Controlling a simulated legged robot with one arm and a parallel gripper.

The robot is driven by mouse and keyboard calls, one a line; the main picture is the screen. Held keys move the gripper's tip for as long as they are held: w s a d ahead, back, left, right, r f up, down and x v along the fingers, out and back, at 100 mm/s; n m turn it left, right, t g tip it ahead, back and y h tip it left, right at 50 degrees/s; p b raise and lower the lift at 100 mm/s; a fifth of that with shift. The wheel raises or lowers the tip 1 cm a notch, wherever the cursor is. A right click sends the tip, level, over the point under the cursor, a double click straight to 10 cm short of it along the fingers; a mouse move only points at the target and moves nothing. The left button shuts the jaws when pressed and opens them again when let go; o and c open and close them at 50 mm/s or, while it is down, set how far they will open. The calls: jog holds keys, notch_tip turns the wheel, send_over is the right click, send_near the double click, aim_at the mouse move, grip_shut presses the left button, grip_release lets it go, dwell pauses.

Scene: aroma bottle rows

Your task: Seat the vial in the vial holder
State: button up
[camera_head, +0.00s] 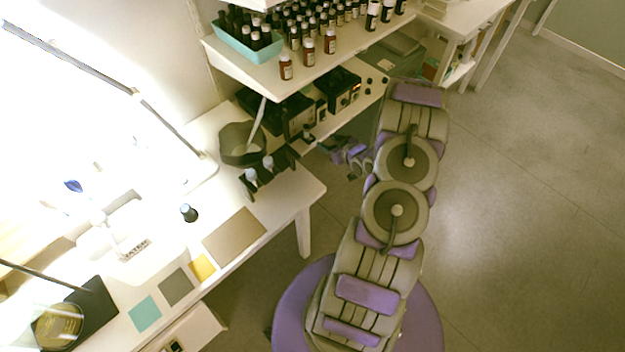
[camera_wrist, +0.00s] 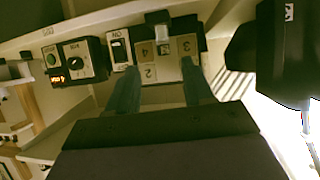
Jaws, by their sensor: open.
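My gripper (camera_head: 342,150) reaches toward the lower shelf in the head view. In the wrist view my gripper (camera_wrist: 160,90) is open, with its two bluish fingers apart and nothing seen between them. Ahead of it is a tan block (camera_wrist: 148,72) with number labels 2, 3 and 4. I cannot tell for certain which part is the vial holder.
Black devices (camera_head: 343,90) stand on the lower shelf; one with a knob and red display (camera_wrist: 82,60) shows in the wrist view. Several brown bottles (camera_head: 308,50) fill the upper shelf above. A dark rack (camera_head: 280,160) stands on the desk (camera_head: 290,195). Floor (camera_head: 520,180) is clear at right.

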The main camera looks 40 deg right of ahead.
notch_tip(320, 180, up, 12)
jog(key=w+a+g+h, duration=0.2)
jog(key=a+g, duration=0.1)
jog(key=g, duration=0.2)
jog(key=s+a+r+g, duration=0.4)
jog(key=s+a+r, duration=0.3)
jog(key=a+r, duration=0.25)
jog(key=s+a+r+g+y, duration=0.1)
jog(key=s+a+r+g, duration=0.1)
jog(key=s+a, duration=0.5)
jog(key=s+a+r+g, duration=0.1)
jog(key=s+a+r, duration=0.4)
jog(key=s+a, duration=0.3)
jog(key=s+a+r+g+y, duration=0.1)
jog(key=s+a+r, duration=0.3)
jog(key=s+a, duration=0.4)
jog(key=s+g, duration=0.1)
jog(key=s, duration=0.2)
jog(key=shift+s+a+r+g+y, duration=0.2)
jog(key=shift+s+r+g+y, duration=0.05)
jog(key=shift+s+g+y, duration=0.1)
jog(key=shift+d, duration=0.1)
